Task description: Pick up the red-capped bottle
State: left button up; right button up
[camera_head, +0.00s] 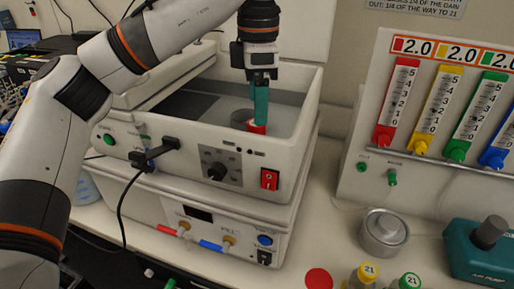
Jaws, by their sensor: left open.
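The red cap of the bottle (257,127) shows inside the open tray of the white shaker unit (125,157), near its right front corner. The rest of the bottle is hidden behind the front wall. My left gripper (260,118) points straight down, with its teal fingers right at the cap. The fingers are open; whether they touch the cap I cannot tell. My right gripper is not in view.
A yellow-capped bottle (366,275) and a green-capped bottle (408,281) stand at the front beside a red disc (318,279). A metal canister (383,233) and a teal air pump (480,252) are on the right. A flowmeter panel (430,180) stands behind them.

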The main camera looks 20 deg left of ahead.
aim_at(257, 131)
pick_arm(q)
jog(key=shift+w+f+p, duration=0.25)
jog(key=shift+f+p, duration=0.05)
jog(key=shift+f, duration=0.85)
jog(key=shift+w+f, duration=0.15)
jog(key=shift+f, duration=0.15)
jog(key=f+p, duration=0.2)
jog(key=f, duration=0.2)
jog(key=shift+a+f, duration=0.1)
jog(key=shift+a, duration=0.1)
jog(key=shift+f, duration=0.45)
jog(key=c, duration=1.2)
jog(key=shift+o, duration=0.2)
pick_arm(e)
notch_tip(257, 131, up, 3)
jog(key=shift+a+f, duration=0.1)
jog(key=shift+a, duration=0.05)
